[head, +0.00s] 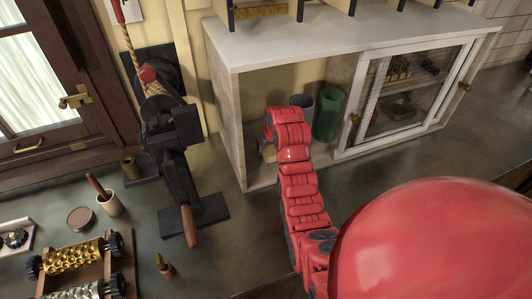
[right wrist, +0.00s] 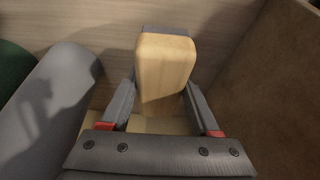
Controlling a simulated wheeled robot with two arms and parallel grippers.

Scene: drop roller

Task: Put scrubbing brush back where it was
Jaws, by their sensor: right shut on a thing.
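The scrubbing brush shows in the right wrist view as a pale wooden block (right wrist: 165,68) held between the two fingers of my right gripper (right wrist: 162,98). Its bristles cannot be made out. In the head view my right gripper (head: 268,141) reaches into the open left compartment of the white-topped cabinet (head: 345,38), and a small tan part of the brush (head: 268,154) shows below it. The gripper hides most of the brush there. I cannot tell whether the brush touches the compartment floor. My left gripper is out of view.
A grey cup (head: 303,102) and a green cup (head: 328,115) stand in the compartment beside the gripper. The cabinet's framed mesh door (head: 400,92) covers the right side. A black stand-like tool (head: 175,150) and a wooden rack with rollers (head: 78,262) occupy the bench's left.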

